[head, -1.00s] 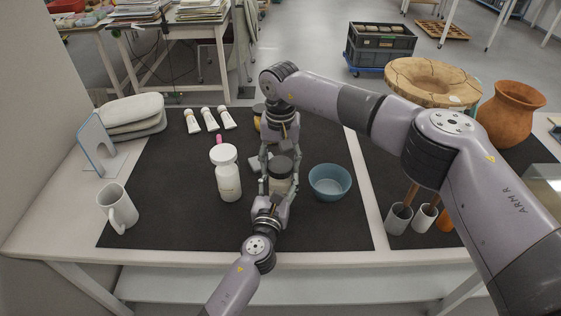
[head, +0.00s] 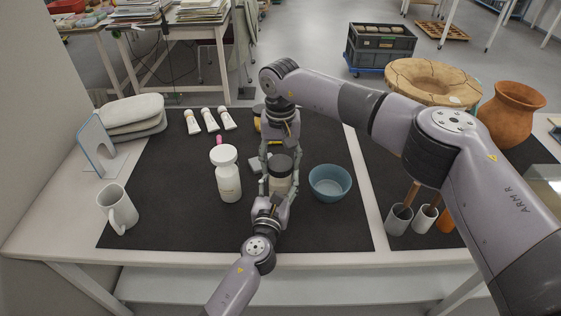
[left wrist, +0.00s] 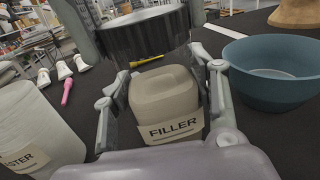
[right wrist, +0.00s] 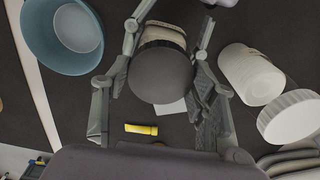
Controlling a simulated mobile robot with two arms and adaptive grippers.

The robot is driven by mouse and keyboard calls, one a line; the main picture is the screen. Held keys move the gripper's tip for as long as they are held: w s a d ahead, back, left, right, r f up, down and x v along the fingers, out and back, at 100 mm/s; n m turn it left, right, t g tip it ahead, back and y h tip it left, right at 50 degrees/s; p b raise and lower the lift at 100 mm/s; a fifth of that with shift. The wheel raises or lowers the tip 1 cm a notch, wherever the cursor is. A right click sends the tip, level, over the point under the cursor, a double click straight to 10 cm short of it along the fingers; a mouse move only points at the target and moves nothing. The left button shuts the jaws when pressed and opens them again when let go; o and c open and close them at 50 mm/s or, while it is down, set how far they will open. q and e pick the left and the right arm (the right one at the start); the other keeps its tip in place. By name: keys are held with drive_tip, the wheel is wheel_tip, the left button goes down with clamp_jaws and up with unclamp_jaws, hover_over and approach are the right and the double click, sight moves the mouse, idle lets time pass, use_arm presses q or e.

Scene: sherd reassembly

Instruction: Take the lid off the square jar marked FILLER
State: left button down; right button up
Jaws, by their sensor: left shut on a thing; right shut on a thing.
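The square beige jar marked FILLER (left wrist: 168,105) stands upright in the left wrist view, its label facing me. My left gripper (head: 278,190) is shut on the jar's body, one finger on each side. The dark round lid (left wrist: 145,36) is above the jar, with a gap showing between them in the left wrist view. My right gripper (head: 281,160) is shut on the lid from the far side. In the right wrist view the lid (right wrist: 160,76) hides most of the jar (right wrist: 163,36).
A white lidded jar (head: 228,178) stands close left of the FILLER jar, and a blue bowl (head: 330,183) close right. A mug (head: 118,209) stands at the left. The dark mat's front is clear.

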sight(280, 162)
drive_tip(key=shift+r, duration=0.75)
drive_tip(key=shift+r, duration=2)
use_arm(q)
drive_tip(key=c, duration=0.6)
unclamp_jaws()
